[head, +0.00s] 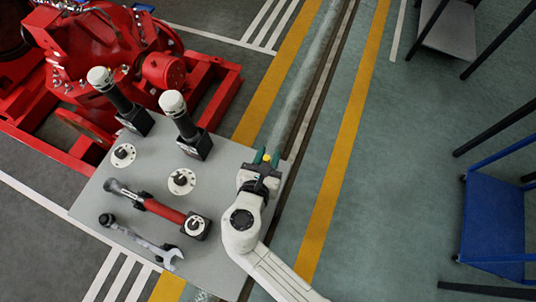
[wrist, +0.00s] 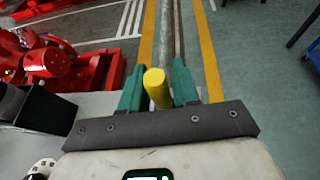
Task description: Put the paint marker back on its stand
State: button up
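A yellow cylinder, which looks like the paint marker (wrist: 158,88), sits between the two green fingers of my gripper (wrist: 158,92) in the wrist view. The fingers touch it on both sides. In the head view only its yellow end (head: 266,157) shows at my gripper (head: 262,161), over the right edge of the grey table (head: 90,205). On the table are two white round discs with dark centres, one further left (head: 123,155) and one nearer the middle (head: 181,181). I cannot tell which thing is the marker's stand.
Two upright black posts with white caps, left (head: 118,98) and right (head: 184,125), stand at the table's back. A red-and-black tool (head: 160,208) and a wrench (head: 145,241) lie in front. A red pumpset (head: 95,50) is behind; a blue cart (head: 495,215) is far right.

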jog(key=o, duration=0.4)
jog(key=shift+s, duration=0.1)
jog(key=v, duration=1)
jog(key=shift+s+a+r+b, duration=0.1)
jog(key=shift+s+b, duration=0.15)
jog(key=shift+b, duration=0.05)
jog(key=d+f+m+g+h, duration=0.1)
jog(key=d+f+m+g, duration=0.25)
jog(key=d+m, duration=0.55)
jog(key=d+f+m+g+h, duration=0.15)
jog(key=d+m+g, duration=0.25)
jog(key=d+m, duration=0.5)
jog(key=s+d+m+g+y, duration=0.1)
jog(key=s+d+m, duration=0.3)
jog(key=m, duration=0.1)
jog(key=s+d+m+g+y, duration=0.2)
jog(key=s+d+m, duration=0.1)
jog(key=d+m, duration=0.1)
jog(key=s+d+f+m+g+y, duration=0.1)
jog(key=s+d+m+y, duration=0.1)
jog(key=s+d+m, duration=0.2)
jog(key=shift+s+d+m+g+y, duration=0.15)
jog(key=shift+d+m+g, duration=0.05)
jog(key=shift+m, duration=0.5)
jog(key=shift+s+d+m+g+y, duration=0.15)
jog(key=shift+s+d+m, duration=0.1)
jog(key=shift+m, duration=0.45)
